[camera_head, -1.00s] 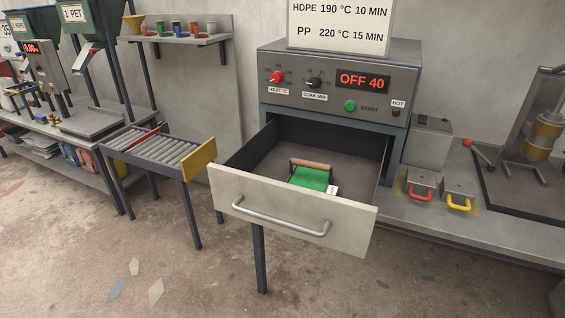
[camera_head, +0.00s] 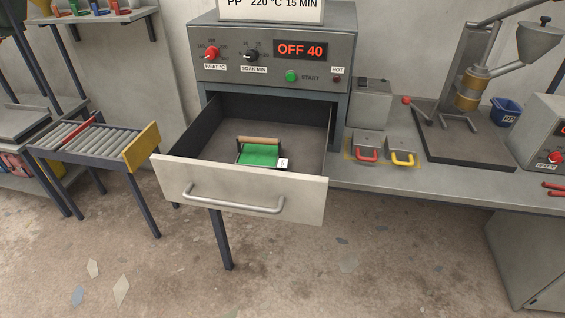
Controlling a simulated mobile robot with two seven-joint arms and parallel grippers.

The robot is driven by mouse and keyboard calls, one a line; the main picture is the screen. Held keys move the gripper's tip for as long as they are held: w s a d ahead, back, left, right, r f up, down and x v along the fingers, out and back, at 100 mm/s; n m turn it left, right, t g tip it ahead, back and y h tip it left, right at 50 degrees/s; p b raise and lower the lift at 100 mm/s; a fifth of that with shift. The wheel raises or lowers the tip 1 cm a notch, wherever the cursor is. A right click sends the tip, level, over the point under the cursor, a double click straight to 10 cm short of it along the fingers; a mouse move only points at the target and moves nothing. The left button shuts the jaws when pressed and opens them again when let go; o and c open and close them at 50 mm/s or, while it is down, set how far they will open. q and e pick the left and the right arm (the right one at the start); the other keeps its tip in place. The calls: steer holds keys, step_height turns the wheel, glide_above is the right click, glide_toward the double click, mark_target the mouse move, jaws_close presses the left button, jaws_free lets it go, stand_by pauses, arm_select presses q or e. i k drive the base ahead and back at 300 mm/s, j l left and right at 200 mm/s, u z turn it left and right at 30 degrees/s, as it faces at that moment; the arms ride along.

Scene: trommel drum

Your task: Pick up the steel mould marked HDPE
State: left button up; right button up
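Two small grey steel blocks sit side by side on the bench right of the oven: one with a red handle (camera_head: 367,144) and one with a yellow handle (camera_head: 401,148). An item with a green top, dark frame and wooden bar (camera_head: 258,155) lies inside the oven's open drawer (camera_head: 305,199). It carries a small white tag at its right front corner. The tag is too small to read, and no HDPE marking is legible on any of these items. Neither of my grippers shows in the head view.
The oven (camera_head: 225,75) reads OFF 40 above the drawer, which juts out over the floor. A roller table (camera_head: 95,142) stands left. A press (camera_head: 470,90), blue bin (camera_head: 506,110) and grey machine (camera_head: 540,135) stand right.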

mark_target(264, 153)
steer(key=i+l+z, duration=0.1)
steer(key=l, duration=0.3)
steer(key=i+l+z, duration=0.25)
steer(key=i+l, duration=0.2)
steer(key=l, duration=0.25)
